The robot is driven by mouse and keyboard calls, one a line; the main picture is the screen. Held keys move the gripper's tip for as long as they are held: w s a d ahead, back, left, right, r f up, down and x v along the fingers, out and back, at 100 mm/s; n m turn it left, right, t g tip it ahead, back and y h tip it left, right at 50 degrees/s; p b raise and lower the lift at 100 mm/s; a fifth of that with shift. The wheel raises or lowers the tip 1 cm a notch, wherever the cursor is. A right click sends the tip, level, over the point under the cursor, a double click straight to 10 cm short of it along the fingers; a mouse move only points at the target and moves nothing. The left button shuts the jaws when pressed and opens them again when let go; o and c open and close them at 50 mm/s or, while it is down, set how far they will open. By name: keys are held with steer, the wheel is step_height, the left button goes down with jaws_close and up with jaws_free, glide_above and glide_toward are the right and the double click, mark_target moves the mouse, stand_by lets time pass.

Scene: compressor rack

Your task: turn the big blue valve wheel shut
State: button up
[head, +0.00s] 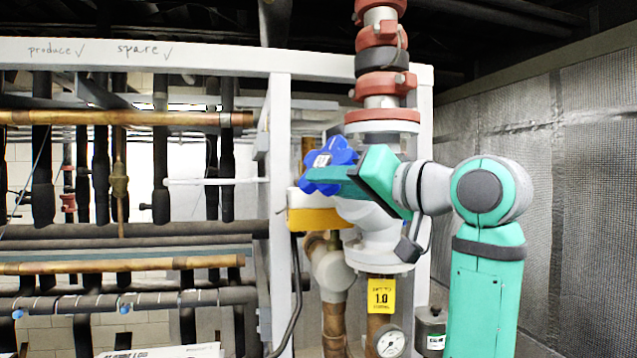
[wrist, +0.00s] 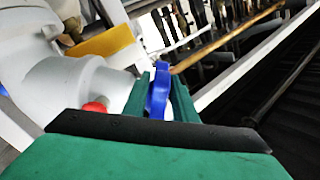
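The big blue valve wheel (head: 328,165) is a lobed handwheel with a pale label at its middle, mounted on a grey-white valve body (head: 375,238) at the pipe. Part of the wheel hides behind my green gripper (head: 335,176), which reaches in from the right. In the wrist view the wheel's blue rim (wrist: 158,95) stands between my two green fingers (wrist: 160,98), with little or no gap on either side. My gripper looks shut on the rim. The fingertips' exact contact is hard to see.
A yellow-orange block (head: 318,218) sits just below the wheel. A white frame post (head: 279,200) stands close left, with a rack of copper and dark pipes (head: 120,118) beyond. A gauge (head: 390,342) and a yellow tag (head: 381,296) are below the valve. A grey textured wall is at right.

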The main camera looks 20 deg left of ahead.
steer(key=shift+x, duration=1.35)
steer(key=shift+s, duration=0.1)
steer(key=shift+c, duration=0.3)
jaws_close()
steer(key=shift+a, duration=0.1)
steer(key=shift+a+m+t+y, duration=0.15)
steer(key=shift+m+t+y, duration=0.25)
steer(key=shift+t, duration=0.5)
steer(key=shift+o, duration=0.3)
jaws_free()
steer(key=shift+a, duration=0.1)
